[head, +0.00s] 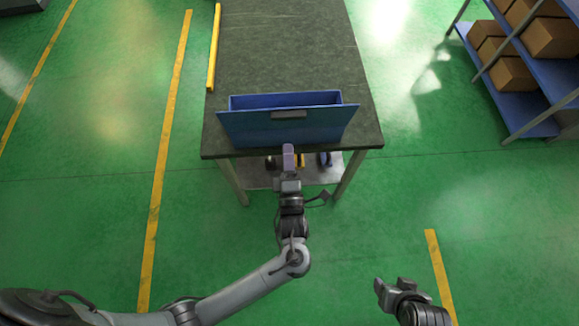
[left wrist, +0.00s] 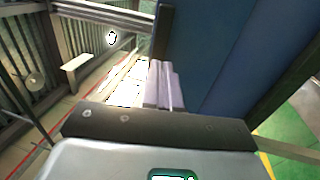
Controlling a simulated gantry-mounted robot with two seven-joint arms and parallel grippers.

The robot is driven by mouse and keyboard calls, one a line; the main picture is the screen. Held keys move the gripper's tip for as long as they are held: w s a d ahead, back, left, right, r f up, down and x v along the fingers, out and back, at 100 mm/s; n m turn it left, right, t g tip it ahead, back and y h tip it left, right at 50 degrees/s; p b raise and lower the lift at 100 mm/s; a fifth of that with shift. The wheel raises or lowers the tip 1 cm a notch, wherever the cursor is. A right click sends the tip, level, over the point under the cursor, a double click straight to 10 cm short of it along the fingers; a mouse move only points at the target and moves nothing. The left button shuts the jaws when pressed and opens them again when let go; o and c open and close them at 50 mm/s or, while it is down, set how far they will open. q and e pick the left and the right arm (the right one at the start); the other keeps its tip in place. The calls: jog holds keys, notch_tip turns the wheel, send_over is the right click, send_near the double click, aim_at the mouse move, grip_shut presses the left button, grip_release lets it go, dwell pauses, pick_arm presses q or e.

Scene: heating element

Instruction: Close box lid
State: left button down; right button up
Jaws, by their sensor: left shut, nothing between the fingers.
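A blue box (head: 240,101) stands near the front end of the dark table. Its blue lid (head: 250,128), with a dark handle (head: 289,114), is open and stands tilted at the box's front side, hiding most of the inside. My left gripper (head: 289,150) is shut and empty, with its purple fingers at the lid's lower edge, near the middle. In the left wrist view its fingers (left wrist: 165,88) are together beside the blue panel (left wrist: 215,60); I cannot tell whether they touch it. My right gripper (head: 390,290) is low at the right, away from the table, its fingers unclear.
The dark table (head: 290,45) is clear behind the box. A yellow bar (head: 214,48) runs along its left edge. A lower shelf (head: 315,172) holds small items. A blue rack (head: 540,80) with several cardboard boxes stands at the right. The green floor around is open.

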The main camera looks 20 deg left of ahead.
aim_at(286, 119)
pick_arm(q)
jog(key=p+x, duration=0.1)
jog(key=x, duration=0.6)
jog(key=shift+f, duration=0.1)
